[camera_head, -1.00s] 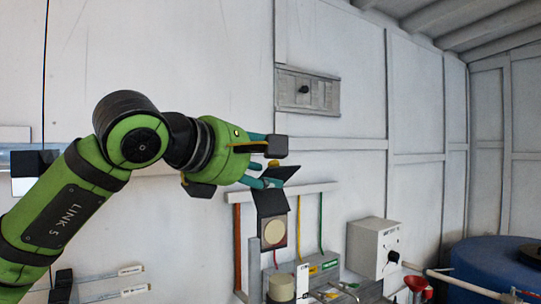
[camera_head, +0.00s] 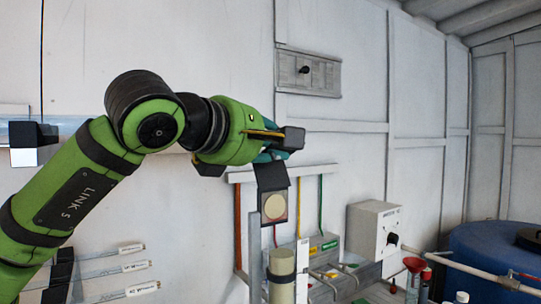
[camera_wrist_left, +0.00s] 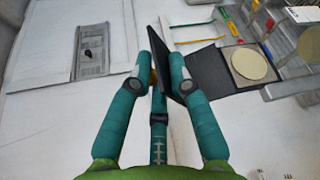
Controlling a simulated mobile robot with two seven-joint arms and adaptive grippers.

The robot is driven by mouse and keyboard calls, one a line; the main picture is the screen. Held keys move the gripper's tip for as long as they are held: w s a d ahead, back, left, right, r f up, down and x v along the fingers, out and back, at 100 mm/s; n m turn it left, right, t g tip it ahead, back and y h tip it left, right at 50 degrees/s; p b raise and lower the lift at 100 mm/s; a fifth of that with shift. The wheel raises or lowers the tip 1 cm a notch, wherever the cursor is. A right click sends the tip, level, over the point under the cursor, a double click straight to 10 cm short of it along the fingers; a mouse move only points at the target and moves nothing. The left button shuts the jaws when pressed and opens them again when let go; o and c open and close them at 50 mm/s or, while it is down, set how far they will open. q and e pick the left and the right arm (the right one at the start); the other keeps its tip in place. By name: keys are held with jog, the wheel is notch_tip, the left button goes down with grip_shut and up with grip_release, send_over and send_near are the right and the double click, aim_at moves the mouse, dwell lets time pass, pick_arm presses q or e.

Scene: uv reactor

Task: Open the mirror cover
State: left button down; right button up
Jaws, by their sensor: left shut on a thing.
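The mirror (camera_head: 274,206) is a pale round disc in a dark square frame, mounted below my left gripper; it also shows in the wrist view (camera_wrist_left: 249,65). The black mirror cover (camera_head: 271,178) stands at the top edge of the frame, off the disc's face. In the wrist view the cover shows as a black plate (camera_wrist_left: 212,72) beside the disc, with another black panel rising between the fingers. My left gripper (camera_head: 284,146) is shut on the cover, near a small yellow part; its fingers (camera_wrist_left: 160,76) hide the grip point in the head view. My right gripper is out of view.
A grey box with a knob (camera_head: 373,231) and a blue barrel (camera_head: 497,257) stand to the right. A wall panel with a black knob (camera_head: 307,71) is above. Coloured tubes and a rack surround the mirror. Labelled white tubes (camera_head: 112,268) lie at lower left.

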pick_arm(q)
jog(key=shift+s+r+m+t+b, duration=0.35)
jog(key=shift+m+t+b, duration=0.05)
jog(key=shift+r, duration=0.15)
jog(key=c, duration=1.1)
grip_release()
jog(key=shift+d, duration=0.2)
jog(key=shift+f, duration=0.2)
jog(key=shift+s, duration=0.1)
jog(key=v, duration=1.2)
jog(key=shift+r, duration=0.1)
